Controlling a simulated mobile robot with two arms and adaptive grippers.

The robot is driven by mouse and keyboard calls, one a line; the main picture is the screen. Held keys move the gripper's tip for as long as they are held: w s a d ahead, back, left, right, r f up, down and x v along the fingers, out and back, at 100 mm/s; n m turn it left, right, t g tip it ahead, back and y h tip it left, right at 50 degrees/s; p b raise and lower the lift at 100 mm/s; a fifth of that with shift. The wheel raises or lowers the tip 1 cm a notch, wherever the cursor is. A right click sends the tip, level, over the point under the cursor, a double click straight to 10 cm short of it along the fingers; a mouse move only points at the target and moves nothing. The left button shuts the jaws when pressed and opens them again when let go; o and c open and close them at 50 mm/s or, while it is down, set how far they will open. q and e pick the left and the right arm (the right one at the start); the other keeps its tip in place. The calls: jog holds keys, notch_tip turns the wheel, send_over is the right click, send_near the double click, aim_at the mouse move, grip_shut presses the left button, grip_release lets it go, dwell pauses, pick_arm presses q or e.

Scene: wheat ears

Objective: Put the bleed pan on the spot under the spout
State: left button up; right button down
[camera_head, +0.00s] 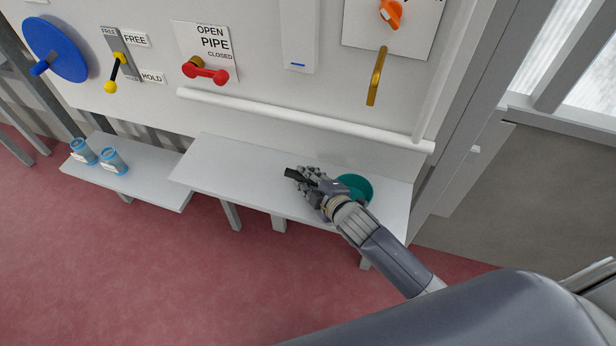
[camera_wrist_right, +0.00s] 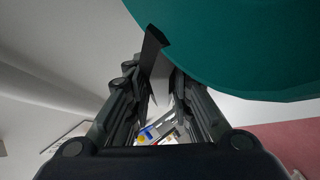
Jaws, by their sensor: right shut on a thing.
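The bleed pan is a round teal dish (camera_head: 356,185) over the right part of the white bench, below and slightly left of the spout. My right arm covers its lower left side. The spout is a brass pipe (camera_head: 377,78) pointing down from the wall panel. My right gripper (camera_head: 300,178) is at the pan's left side, shut on it; in the wrist view the teal pan (camera_wrist_right: 240,40) fills the upper right beside the fingertips (camera_wrist_right: 163,60). I cannot tell whether the pan touches the bench. The spot is not visible. My left gripper is out of view.
The white bench (camera_head: 225,168) is clear on its left part. A white horizontal pipe (camera_head: 290,116) runs above it. A lower shelf (camera_head: 150,178) at left holds two blue-topped containers (camera_head: 114,161). A red handle (camera_head: 206,72) and orange knob (camera_head: 391,13) stick out from the panel.

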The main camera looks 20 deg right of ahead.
jog(key=shift+f, duration=0.1)
jog(key=c, duration=1.4)
grip_release()
jog(key=shift+r, duration=0.2)
jog(key=shift+s+d, duration=0.1)
jog(key=shift+s, duration=0.25)
jog(key=b+v, duration=0.1)
jog(key=v, duration=0.8)
jog(key=shift+s+r, duration=0.1)
jog(key=shift+s, duration=0.25)
jog(key=shift+v, duration=0.8)
jog(key=shift+d, duration=0.1)
